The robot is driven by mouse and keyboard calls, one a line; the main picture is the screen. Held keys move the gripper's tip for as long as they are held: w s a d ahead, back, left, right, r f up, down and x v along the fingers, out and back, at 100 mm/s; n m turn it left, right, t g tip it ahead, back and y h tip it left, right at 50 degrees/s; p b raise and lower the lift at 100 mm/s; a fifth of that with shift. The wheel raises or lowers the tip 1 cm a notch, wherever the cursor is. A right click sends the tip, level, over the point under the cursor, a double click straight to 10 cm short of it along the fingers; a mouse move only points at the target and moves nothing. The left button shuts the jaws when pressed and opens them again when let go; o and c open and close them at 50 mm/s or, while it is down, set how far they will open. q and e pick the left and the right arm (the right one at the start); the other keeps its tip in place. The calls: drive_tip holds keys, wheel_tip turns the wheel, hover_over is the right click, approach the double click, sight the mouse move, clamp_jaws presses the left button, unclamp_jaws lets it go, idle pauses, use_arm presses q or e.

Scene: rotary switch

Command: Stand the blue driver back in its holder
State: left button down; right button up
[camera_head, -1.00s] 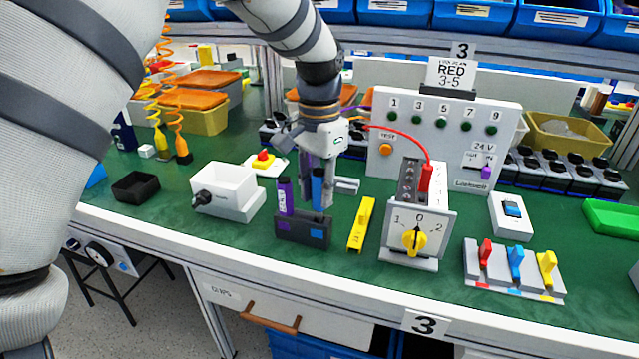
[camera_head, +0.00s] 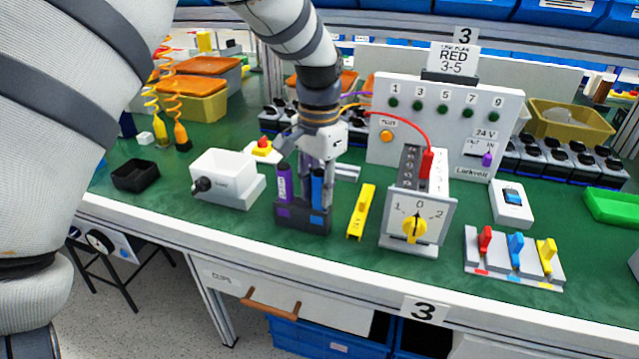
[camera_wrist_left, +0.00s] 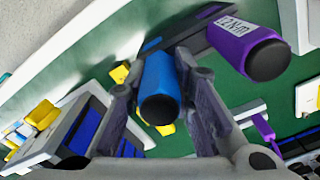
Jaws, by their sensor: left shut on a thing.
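The blue driver (camera_head: 317,186) stands upright in the grip of my left gripper (camera_head: 318,178), at the right-hand place of the dark holder (camera_head: 303,221). Its handle reaches down to the holder's top edge; I cannot tell whether it sits fully in. The holder's front has a purple mark on the left and a blue mark on the right. In the left wrist view the blue driver (camera_wrist_left: 160,82) lies between both fingers, its dark end towards the camera. The purple driver (camera_head: 284,183) stands in the left place. My right gripper is not in view.
A white box with a black knob (camera_head: 228,178) stands left of the holder. A yellow tool (camera_head: 361,211) lies close on the right, then the rotary switch (camera_head: 414,226) and the lamp panel (camera_head: 445,130). The table's front edge is near the holder.

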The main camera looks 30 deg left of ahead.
use_arm(q)
drive_tip(key=c, duration=1.3)
unclamp_jaws()
drive_tip(key=shift+r, duration=0.1)
wheel_tip(320, 180, up, 12)
drive_tip(key=shift+f, duration=0.1)
